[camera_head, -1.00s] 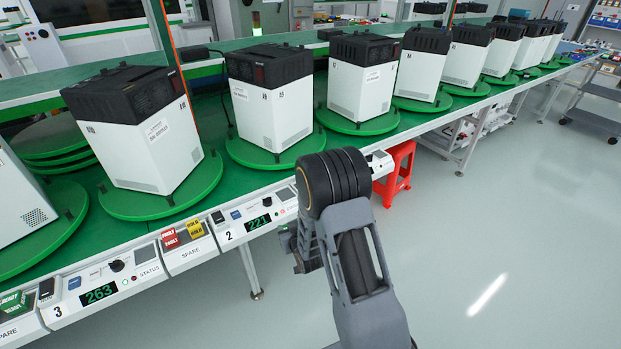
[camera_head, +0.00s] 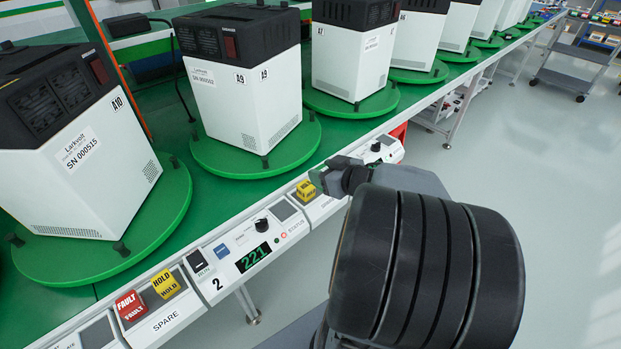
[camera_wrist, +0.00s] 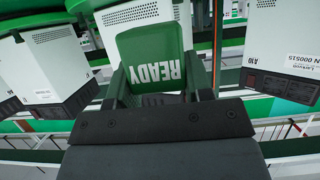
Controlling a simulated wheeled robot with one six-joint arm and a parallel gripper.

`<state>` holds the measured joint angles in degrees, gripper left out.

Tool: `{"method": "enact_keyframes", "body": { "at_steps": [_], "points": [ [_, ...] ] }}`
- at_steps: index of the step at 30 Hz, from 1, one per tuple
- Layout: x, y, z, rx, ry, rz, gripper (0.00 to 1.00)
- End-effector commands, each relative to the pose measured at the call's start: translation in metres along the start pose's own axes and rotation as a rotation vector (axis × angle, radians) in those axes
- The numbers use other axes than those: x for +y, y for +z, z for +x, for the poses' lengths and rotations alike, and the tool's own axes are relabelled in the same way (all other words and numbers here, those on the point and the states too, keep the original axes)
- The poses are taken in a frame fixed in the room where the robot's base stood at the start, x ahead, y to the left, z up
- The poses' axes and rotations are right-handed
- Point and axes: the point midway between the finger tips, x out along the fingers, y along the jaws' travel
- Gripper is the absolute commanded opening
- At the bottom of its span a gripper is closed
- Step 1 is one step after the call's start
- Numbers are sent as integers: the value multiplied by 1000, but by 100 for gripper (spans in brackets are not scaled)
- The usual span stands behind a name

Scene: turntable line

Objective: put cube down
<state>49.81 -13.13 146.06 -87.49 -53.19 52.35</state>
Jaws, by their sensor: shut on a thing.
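In the wrist view, a green cube (camera_wrist: 152,62) with the white word READY, upside down in the picture, sits between the two fingers of my gripper (camera_wrist: 158,85). My gripper is shut on it. In the head view, my gripper (camera_head: 330,178) is at the panel strip, beside a yellow HOLD cube (camera_head: 305,190). The held cube (camera_head: 317,178) shows only as a small dark green patch. A grey square status pad (camera_head: 283,211) on panel 2 is bare, to the lower left of my gripper.
A red FAULT cube (camera_head: 130,308) and another yellow HOLD cube (camera_head: 166,284) sit on the nearer SPARE tray (camera_head: 170,320). White machines stand on green turntables (camera_head: 255,160) behind the strip.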

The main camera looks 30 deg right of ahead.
Motion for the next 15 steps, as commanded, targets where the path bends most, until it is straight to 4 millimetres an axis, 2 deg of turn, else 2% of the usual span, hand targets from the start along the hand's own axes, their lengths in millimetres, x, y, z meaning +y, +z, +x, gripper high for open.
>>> {"method": "enact_keyframes", "body": {
  "at_steps": [5,6,13,15],
  "points": [
    [15,0,12,-6,-2,10,22],
    [23,10,25,-3,-1,5,22],
    [65,19,74,-2,-1,2,22],
    [72,31,86,-4,-3,4,22]
  ]
}}
